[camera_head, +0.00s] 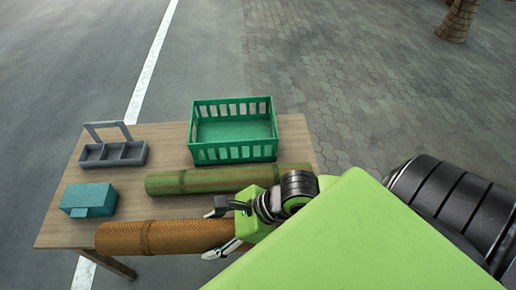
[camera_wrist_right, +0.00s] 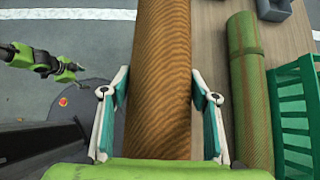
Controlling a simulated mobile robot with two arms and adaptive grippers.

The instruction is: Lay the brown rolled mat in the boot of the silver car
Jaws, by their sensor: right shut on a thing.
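The brown rolled mat (camera_head: 160,237) lies crosswise along the near edge of the wooden table in the head view. My right gripper (camera_head: 220,230) is around its right part and shut on it. In the right wrist view the brown mat (camera_wrist_right: 160,70) runs away between the two fingers of the right gripper (camera_wrist_right: 160,88). Whether the mat touches the tabletop is hard to tell. My left gripper (camera_wrist_right: 66,68) shows small at the left of the wrist view, away from the mat; its jaws are too small to read. The silver car and its boot are in neither view.
A green rolled mat (camera_head: 215,179) lies just behind the brown one on the table (camera_head: 165,140). A green crate (camera_head: 232,151), a grey divided caddy (camera_head: 112,153) and a teal box (camera_head: 88,201) also stand there.

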